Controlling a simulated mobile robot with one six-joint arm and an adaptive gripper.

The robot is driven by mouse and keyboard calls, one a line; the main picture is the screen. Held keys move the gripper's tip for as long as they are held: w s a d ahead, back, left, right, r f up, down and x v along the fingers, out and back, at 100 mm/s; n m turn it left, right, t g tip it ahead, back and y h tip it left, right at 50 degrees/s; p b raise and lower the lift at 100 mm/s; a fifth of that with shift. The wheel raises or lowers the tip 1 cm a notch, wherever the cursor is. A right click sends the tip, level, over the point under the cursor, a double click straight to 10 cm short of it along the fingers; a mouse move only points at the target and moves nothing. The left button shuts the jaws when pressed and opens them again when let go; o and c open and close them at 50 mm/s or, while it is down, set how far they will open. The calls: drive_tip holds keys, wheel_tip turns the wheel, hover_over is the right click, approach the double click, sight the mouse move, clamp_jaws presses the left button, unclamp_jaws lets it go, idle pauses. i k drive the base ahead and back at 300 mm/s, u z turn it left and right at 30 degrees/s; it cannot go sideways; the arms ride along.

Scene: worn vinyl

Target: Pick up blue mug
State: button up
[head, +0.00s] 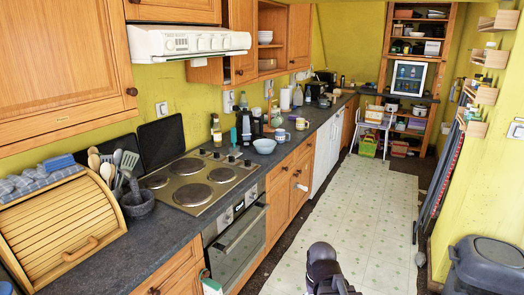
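A small blue and white mug (281,136) stands on the dark countertop, just behind a pale blue bowl (264,146) and near the counter's front edge. It looks upright. A yellowish-white mug (302,124) stands a little farther back to its right. Dark parts of my arm show at the bottom centre, over the floor and well apart from the mugs. What may be my gripper (338,286) is cut off by the lower edge, and its fingers cannot be made out.
The counter (180,232) runs along the left wall, with a hob (205,180), a wooden bread bin (72,225) and a mortar with utensils (137,200). Bottles (216,130) stand behind the bowl. The pale floor (365,205) is open. A dark bin (488,265) stands lower right.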

sight(280, 133)
drive_tip(key=z, duration=0.2)
drive_tip(key=i, duration=3.65)
drive_tip(key=z, duration=0.1)
